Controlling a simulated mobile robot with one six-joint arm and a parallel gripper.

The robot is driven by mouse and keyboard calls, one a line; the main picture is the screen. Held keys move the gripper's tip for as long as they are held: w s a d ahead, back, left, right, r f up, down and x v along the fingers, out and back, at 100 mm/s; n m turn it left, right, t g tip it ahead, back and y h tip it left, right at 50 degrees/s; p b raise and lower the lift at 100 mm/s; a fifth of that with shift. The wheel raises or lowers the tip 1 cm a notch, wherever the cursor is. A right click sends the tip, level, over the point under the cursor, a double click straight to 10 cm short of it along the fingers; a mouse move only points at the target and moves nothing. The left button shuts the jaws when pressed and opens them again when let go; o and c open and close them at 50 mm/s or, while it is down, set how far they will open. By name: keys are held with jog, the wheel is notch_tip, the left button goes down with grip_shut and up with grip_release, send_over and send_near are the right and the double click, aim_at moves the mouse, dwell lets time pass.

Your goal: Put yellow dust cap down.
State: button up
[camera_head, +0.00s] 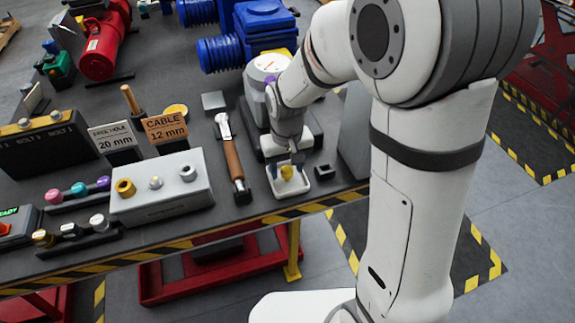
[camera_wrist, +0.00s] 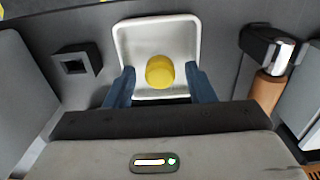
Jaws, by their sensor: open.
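The yellow dust cap (camera_wrist: 160,72) rests in a small white tray (camera_wrist: 123,48) on the dark bench. In the head view the cap (camera_head: 287,172) sits inside the tray (camera_head: 291,189) near the bench's front edge. My gripper (camera_wrist: 160,82) is open, with one blue-grey finger on each side of the cap and visible gaps between them. In the head view the gripper (camera_head: 286,163) is just above the tray. Whether the cap lies flat on the tray floor is hard to tell.
A wooden-handled tool (camera_head: 233,160) lies left of the tray. A small dark square block (camera_head: 325,172) stands to its right. A grey fitting block (camera_head: 162,188) is further left.

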aim_at(288, 170)
jog(key=shift+r, duration=0.1)
notch_tip(288, 170, up, 12)
jog(key=s+d+r+m+t, duration=0.1)
jog(key=s+d+m+t, duration=0.1)
jog(key=s+d, duration=1.1)
jog(key=shift+s+m+t+p, duration=0.3)
jog(key=shift+s+m, duration=0.05)
jog(key=shift+m, duration=0.25)
jog(key=shift+c, duration=0.3)
jog(key=shift+c, duration=0.8)
jog(key=shift+a, duration=0.15)
jog(key=shift+c, duration=0.4)
